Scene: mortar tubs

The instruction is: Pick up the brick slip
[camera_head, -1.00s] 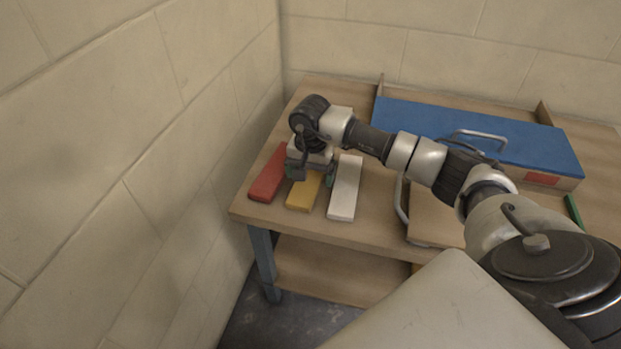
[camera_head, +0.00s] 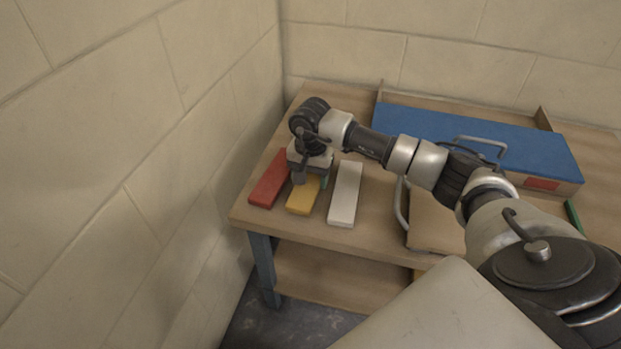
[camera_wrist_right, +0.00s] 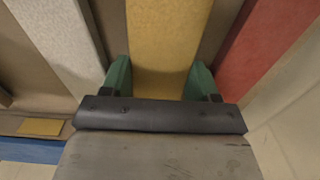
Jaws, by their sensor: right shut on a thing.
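Three flat slips lie side by side on the wooden workbench (camera_head: 380,225): a red one (camera_head: 268,180), a yellow one (camera_head: 302,197) and a white one (camera_head: 345,195). My right gripper (camera_head: 309,180) points down over the yellow slip and is shut on it. In the right wrist view the yellow slip (camera_wrist_right: 166,45) sits between the green fingers of the gripper (camera_wrist_right: 161,80). The gripper hides the slip's far part in the head view. Whether the slip is lifted off the bench I cannot tell. My left gripper is not in view.
A blue panel (camera_head: 480,130) with a metal handle lies at the back right of the bench. A brown board (camera_head: 435,220) with a grey handle is right of the white slip. Block walls close the left and back. The red and white slips flank the gripper closely.

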